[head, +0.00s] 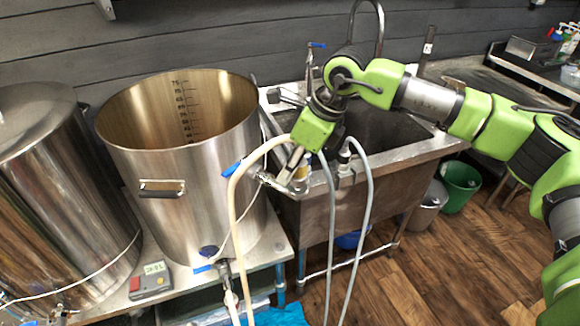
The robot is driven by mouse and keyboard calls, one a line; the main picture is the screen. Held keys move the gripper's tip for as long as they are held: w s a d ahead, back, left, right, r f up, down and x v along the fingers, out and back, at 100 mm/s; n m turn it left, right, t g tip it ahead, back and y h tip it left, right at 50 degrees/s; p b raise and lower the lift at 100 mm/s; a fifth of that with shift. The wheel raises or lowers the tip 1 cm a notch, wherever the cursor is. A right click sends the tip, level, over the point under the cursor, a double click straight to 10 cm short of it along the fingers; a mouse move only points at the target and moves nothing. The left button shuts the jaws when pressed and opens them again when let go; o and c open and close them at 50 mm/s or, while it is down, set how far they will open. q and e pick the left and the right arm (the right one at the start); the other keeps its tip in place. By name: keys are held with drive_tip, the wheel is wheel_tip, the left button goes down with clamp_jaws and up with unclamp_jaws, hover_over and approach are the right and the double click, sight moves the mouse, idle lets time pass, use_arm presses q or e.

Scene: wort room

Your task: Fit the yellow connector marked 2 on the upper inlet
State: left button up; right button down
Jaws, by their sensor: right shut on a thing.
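My right gripper (296,176) reaches in from the right over the sink's left edge, pointing down. It is shut on a small yellowish piece (303,172), which seems to be the yellow connector; its mark cannot be read and the fingers hide most of it. A steel fitting (267,179) with a blue lever (232,168) sticks out high on the right side of the open kettle (180,190), and seems to be the upper inlet. The gripper is right beside this fitting; whether the connector touches it cannot be told. My left gripper is not in view.
A cream hose (236,210) arches by the gripper. Grey hoses (368,190) hang over the front of the sink (385,175). A lower valve (222,266) and a grey control box (152,281) are at the kettle's foot. A lidded steel vessel (50,190) stands left. A green bucket (461,185) is on the floor.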

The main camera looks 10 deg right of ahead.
drive_tip(key=shift+f+b, duration=0.6)
drive_tip(key=shift+f, duration=0.15)
drive_tip(key=c, duration=1.6)
unclamp_jaws()
drive_tip(key=shift+c, duration=0.2)
